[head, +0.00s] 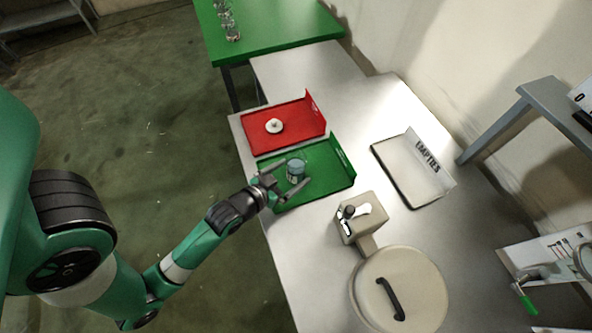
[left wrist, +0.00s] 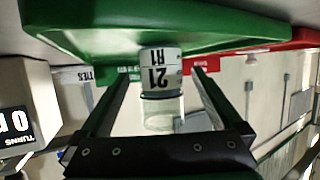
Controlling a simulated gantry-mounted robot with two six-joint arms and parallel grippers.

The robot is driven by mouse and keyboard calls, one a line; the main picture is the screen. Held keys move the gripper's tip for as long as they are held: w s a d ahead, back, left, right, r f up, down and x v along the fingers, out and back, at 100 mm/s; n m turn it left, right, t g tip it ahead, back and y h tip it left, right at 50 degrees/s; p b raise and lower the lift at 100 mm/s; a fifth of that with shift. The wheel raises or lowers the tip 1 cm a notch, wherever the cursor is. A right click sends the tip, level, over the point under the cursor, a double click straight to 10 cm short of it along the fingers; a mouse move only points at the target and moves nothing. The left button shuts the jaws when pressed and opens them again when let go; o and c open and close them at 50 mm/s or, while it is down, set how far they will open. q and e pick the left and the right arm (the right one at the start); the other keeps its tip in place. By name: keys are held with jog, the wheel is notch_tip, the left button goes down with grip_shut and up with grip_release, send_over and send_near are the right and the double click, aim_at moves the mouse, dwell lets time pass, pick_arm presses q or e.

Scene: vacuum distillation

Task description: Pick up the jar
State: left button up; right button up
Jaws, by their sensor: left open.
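The jar (head: 295,171) is a small clear glass vessel standing on the green tray (head: 335,184). In the left wrist view, which shows the scene upside down, the jar (left wrist: 161,85) has a white label with "21" on it. My left gripper (head: 298,180) is open, with one finger on each side of the jar. In the left wrist view the two fingers (left wrist: 162,76) flank the jar, with a visible gap on both sides. My right gripper is not in view.
A red tray (head: 254,136) holding a small white object (head: 274,126) lies behind the green one. A white tray marked "EMPTIES" (head: 403,184) is to the right. A beige device with a round lid (head: 425,290) stands in front. A green table (head: 270,40) holds several glass vessels.

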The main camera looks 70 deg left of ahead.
pick_arm(q)
jog(key=x, duration=0.2)
jog(key=shift+w+a+f, duration=0.15)
jog(key=shift+w+f, duration=0.05)
jog(key=shift+w, duration=0.05)
grip_shut()
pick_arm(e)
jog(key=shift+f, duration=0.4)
pick_arm(q)
jog(key=shift+r, duration=0.2)
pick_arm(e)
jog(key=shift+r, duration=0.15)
